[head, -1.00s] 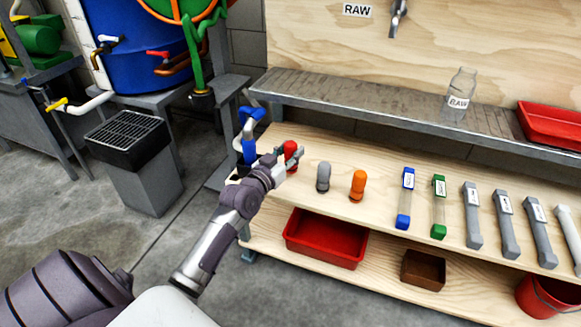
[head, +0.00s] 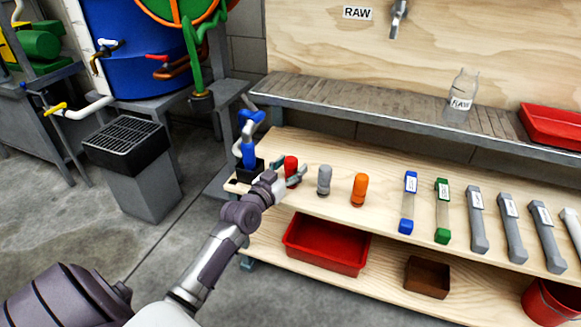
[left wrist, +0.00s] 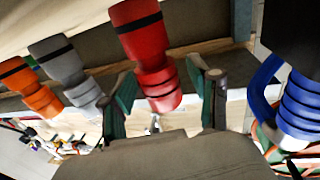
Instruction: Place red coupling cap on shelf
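The red coupling cap (head: 291,165) stands upright on the wooden shelf (head: 335,213), near its left end. My left gripper (head: 288,178) is at the cap's near side in the head view, partly covering its lower part. In the left wrist view the fingers (left wrist: 165,98) are spread, with the red cap (left wrist: 142,35) between and beyond them. Gaps show on both sides of the cap, so the gripper is open. My right gripper is not in view.
A grey cap (head: 324,180) and an orange cap (head: 360,190) stand to the right of the red one. A blue fitting (head: 249,150) stands close on the left. Several filter tubes lie farther right. A red tray (head: 328,244) sits on the lower shelf.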

